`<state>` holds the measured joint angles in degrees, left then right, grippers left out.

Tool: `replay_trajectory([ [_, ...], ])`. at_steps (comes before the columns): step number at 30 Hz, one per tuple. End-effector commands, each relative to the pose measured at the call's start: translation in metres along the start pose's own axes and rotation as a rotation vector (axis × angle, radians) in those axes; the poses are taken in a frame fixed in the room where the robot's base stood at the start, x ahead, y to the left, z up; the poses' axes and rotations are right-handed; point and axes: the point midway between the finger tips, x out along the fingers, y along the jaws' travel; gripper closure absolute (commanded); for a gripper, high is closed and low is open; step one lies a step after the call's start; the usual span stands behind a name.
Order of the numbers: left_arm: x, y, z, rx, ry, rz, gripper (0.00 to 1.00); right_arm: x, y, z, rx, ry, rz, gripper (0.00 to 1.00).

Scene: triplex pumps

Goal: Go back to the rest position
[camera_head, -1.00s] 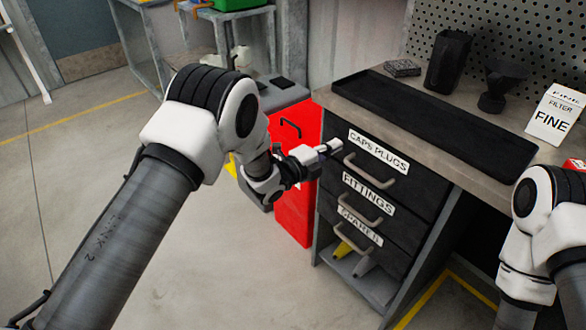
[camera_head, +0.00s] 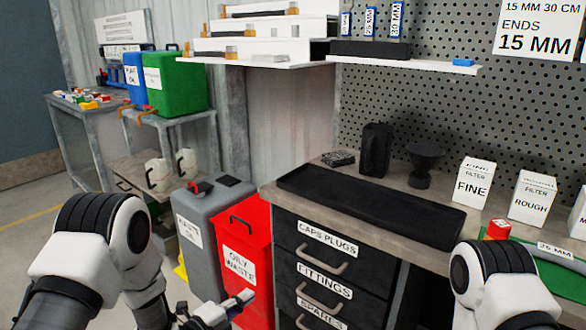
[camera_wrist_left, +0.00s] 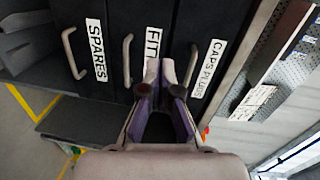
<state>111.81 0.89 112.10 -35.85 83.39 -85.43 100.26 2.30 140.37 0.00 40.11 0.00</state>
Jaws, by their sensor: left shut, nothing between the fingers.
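My left gripper (camera_head: 240,300) is low in the head view, in front of the red oily waste bin (camera_head: 247,262) and left of the drawer unit. It is shut and empty. In the left wrist view its fingers (camera_wrist_left: 160,75) meet in front of the drawer fronts, and I cannot tell how far they are from them. The drawers are labelled caps plugs (camera_head: 322,252), fittings (camera_head: 318,283) and spares (camera_head: 318,318), and all look shut. Part of my right arm (camera_head: 495,285) shows at the lower right; its gripper is out of view.
A grey bin (camera_head: 205,225) stands left of the red bin. A shelf (camera_head: 420,64) hangs above.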

Motion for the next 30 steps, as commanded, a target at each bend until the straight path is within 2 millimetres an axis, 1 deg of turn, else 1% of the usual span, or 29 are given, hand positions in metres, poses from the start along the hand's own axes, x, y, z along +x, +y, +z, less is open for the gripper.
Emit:
replay_trajectory([
  [1, -0.018, 0.038, -0.003, -0.064, -0.041, 0.092, 1.00, 0.000, 0.000, 0.000, 0.000, 0.000, 0.000, 0.28],
  [2, -0.031, 0.061, -0.004, -0.125, -0.076, 0.156, 1.00, 0.000, 0.000, 0.000, 0.000, 0.000, 0.000, 0.28],
  [3, -0.051, 0.092, -0.007, -0.223, -0.131, 0.249, 1.00, 0.000, 0.000, 0.000, 0.000, 0.000, 0.000, 0.28],
  [5, -0.085, 0.135, -0.012, -0.398, -0.233, 0.388, 1.00, 0.000, 0.000, 0.000, 0.000, 0.000, 0.000, 0.28],
  [6, -0.110, 0.160, -0.017, -0.521, -0.314, 0.476, 1.00, 0.000, 0.000, 0.000, 0.000, 0.000, 0.000, 0.28],
  [8, -0.149, 0.192, -0.026, -0.704, -0.447, 0.592, 1.00, 0.000, 0.000, 0.000, 0.000, 0.000, 0.000, 0.28],
  [9, -0.175, 0.208, -0.033, -0.820, -0.543, 0.658, 1.00, 0.000, 0.000, 0.000, 0.000, 0.000, 0.000, 0.28],
  [11, -0.211, 0.226, -0.044, -0.979, -0.692, 0.733, 1.00, 0.000, 0.000, 0.000, 0.000, 0.000, 0.000, 0.28],
  [12, -0.234, 0.236, -0.051, -1.080, -0.798, 0.774, 1.00, 0.000, 0.000, 0.000, 0.000, 0.000, 0.000, 0.28],
  [13, -0.250, 0.240, -0.057, -1.153, -0.879, 0.796, 1.00, 0.000, 0.000, 0.000, 0.000, 0.000, 0.000, 0.28],
  [14, -0.267, 0.244, -0.062, -1.225, -0.964, 0.813, 1.00, 0.000, 0.000, 0.000, 0.000, 0.000, 0.000, 0.28],
  [15, -0.287, 0.247, -0.069, -1.319, -1.085, 0.824, 1.00, 0.000, 0.000, 0.000, 0.000, 0.000, 0.000, 0.28],
  [18, -0.324, 0.251, -0.083, -1.515, -1.359, 0.802, 1.00, 0.000, 0.000, 0.000, 0.000, 0.000, 0.000, 0.28],
  [21, -0.339, 0.253, -0.089, -1.679, -1.564, 0.713, 1.00, 0.000, 0.000, 0.000, 0.000, 0.000, 0.000, 0.28],
  [23, -0.342, 0.221, -0.092, -1.697, -1.574, 0.695, 1.00, -0.032, 0.000, 0.001, 0.000, -0.002, 0.000, 0.28],
  [24, -0.343, 0.208, -0.093, -1.695, -1.572, 0.696, 1.00, -0.045, 0.000, 0.000, 0.000, -0.001, 0.000, 0.28],
  [26, -0.345, 0.190, -0.094, -1.695, -1.570, 0.696, 1.00, -0.064, -0.001, -0.001, 0.000, 0.002, 0.000, 0.28],
  [29, -0.348, 0.157, -0.097, -1.694, -1.567, 0.696, 1.00, -0.097, -0.001, 0.000, 0.000, 0.000, 0.000, 0.28],
  [30, -0.350, 0.142, -0.098, -1.694, -1.567, 0.696, 1.00, -0.112, -0.001, 0.000, 0.000, 0.000, 0.000, 0.28],
])
